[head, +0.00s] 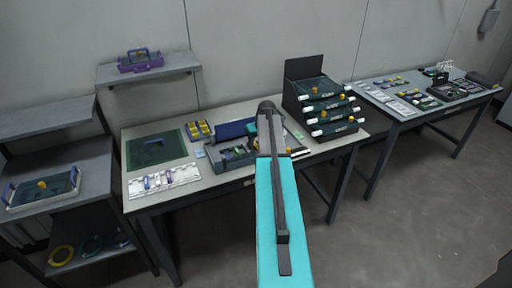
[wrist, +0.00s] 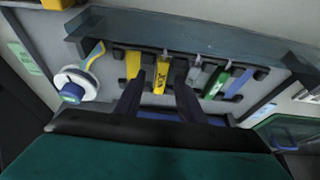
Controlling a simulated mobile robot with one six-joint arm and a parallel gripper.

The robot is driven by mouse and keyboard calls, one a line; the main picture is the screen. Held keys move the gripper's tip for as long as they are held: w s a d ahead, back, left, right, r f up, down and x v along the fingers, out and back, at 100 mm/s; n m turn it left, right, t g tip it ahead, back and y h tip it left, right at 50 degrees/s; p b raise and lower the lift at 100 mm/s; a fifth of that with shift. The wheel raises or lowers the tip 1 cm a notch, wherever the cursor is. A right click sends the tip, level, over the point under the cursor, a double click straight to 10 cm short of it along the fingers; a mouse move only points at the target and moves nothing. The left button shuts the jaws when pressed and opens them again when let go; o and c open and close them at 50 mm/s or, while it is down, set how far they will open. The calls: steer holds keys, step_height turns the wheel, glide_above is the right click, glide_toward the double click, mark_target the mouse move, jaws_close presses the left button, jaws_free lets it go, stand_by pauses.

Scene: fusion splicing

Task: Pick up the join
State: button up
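The join is a yellow piece (wrist: 162,75) with dark lettering that seems to read "JOIN", in the wrist view. It sits in a dark rack (wrist: 200,42) among several coloured pieces. My gripper (wrist: 159,92) is open, its two dark fingers apart, one to each side of the join's lower end. I cannot tell whether either finger touches it. In the head view my turquoise arm reaches over the middle table (head: 215,195) and hides the gripper and the join.
Another yellow piece (wrist: 133,66) is left of the join; grey (wrist: 193,74), green (wrist: 216,82) and blue (wrist: 239,83) pieces are to its right. A white spool (wrist: 76,84) is at the left. In the head view, stacked dark trays (head: 328,108) stand right of my arm.

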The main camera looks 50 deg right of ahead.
stand_by(0.3)
jaws_close()
steer(key=shift+r, duration=0.1)
step_height(320, 180, up, 10)
steer(key=b, duration=0.2)
stand_by(0.7)
stand_by(0.5)
